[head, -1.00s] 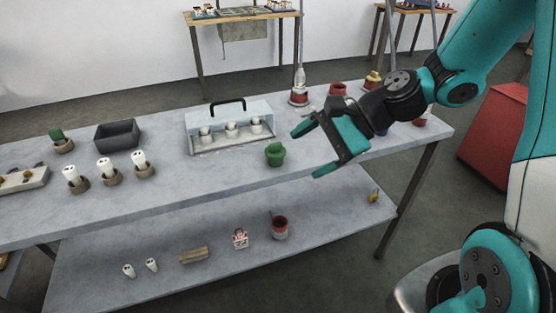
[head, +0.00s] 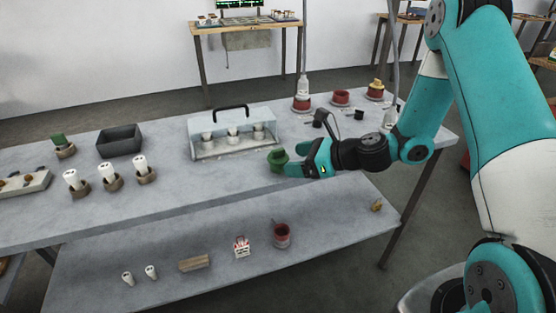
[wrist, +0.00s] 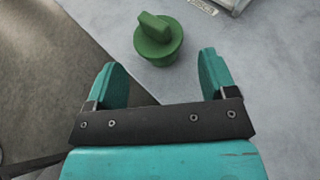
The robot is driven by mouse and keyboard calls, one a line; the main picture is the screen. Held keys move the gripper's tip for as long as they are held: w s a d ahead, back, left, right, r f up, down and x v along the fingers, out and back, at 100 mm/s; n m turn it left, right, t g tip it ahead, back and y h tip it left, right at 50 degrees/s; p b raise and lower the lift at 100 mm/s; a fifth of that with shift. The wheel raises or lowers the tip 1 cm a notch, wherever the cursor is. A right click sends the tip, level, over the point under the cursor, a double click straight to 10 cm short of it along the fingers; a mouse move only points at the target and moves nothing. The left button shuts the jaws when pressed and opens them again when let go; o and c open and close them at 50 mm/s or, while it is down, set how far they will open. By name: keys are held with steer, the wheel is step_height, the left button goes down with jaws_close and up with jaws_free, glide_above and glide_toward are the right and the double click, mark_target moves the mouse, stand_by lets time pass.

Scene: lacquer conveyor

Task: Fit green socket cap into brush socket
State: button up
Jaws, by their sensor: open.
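The green socket cap (head: 277,160) stands upright on the grey table near its front edge. It shows in the wrist view (wrist: 158,42) as a round cap with a raised grip bar on top, just beyond the fingertips. My gripper (head: 297,160) is low beside the cap, on its right in the head view. It also shows in the wrist view (wrist: 158,78) with its fingers apart and nothing between them. I cannot tell for sure which fitting is the brush socket.
A clear-covered case (head: 234,139) with a black handle and several white-topped pieces stands behind the cap. White cylinders in brown holders (head: 107,178), a dark bin (head: 120,142) and a cactus-like green piece (head: 61,146) stand left. Red-based items (head: 341,97) stand at the back right.

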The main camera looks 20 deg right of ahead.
mark_target(288, 159)
steer(key=x, duration=0.6)
steer(key=shift+r+p, duration=0.1)
steer(key=shift+p, duration=0.3)
steer(key=c, duration=0.8)
